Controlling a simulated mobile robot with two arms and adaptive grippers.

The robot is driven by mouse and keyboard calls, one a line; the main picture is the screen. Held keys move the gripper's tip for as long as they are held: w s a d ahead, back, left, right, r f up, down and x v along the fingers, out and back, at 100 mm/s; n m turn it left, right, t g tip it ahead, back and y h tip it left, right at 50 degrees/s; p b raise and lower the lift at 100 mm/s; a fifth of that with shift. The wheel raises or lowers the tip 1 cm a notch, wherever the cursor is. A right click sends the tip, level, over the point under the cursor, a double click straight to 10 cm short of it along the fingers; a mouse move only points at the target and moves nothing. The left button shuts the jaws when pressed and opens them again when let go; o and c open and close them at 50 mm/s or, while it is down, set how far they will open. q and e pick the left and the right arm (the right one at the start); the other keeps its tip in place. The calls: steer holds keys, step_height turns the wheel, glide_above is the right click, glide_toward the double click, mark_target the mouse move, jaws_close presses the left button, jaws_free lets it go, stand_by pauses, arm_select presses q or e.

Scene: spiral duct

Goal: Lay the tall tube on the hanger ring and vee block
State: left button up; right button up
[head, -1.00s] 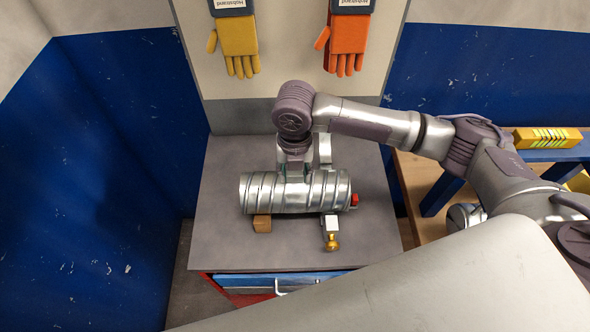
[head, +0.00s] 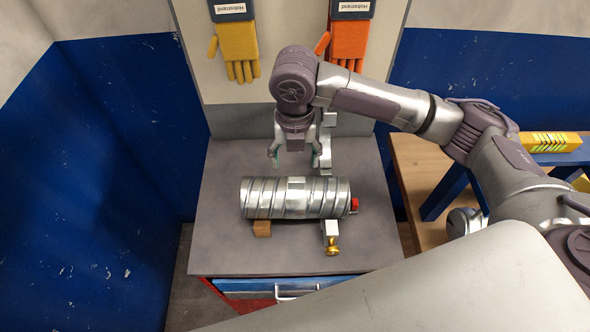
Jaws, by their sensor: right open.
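The spiral metal tube (head: 297,198) lies on its side across the grey cabinet top. Its left part rests over a brown wooden block (head: 262,229), which looks like the vee block. Its right part is by a metal stand with a brass knob (head: 331,246) in front and an upright post (head: 327,145) behind, apparently the hanger; its ring is not clearly visible. My right gripper (head: 294,162) is open and empty, above and behind the tube, pointing down and apart from it. My left gripper is not in view.
The grey cabinet top (head: 222,252) is clear around the tube. A red part (head: 354,205) sits at the tube's right end. Yellow (head: 238,55) and orange gloves (head: 347,50) hang on the back panel. A blue-legged bench with a yellow level (head: 550,142) stands at right.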

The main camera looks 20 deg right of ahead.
steer(key=shift+r, duration=2.2)
steer(key=shift+f, duration=0.1)
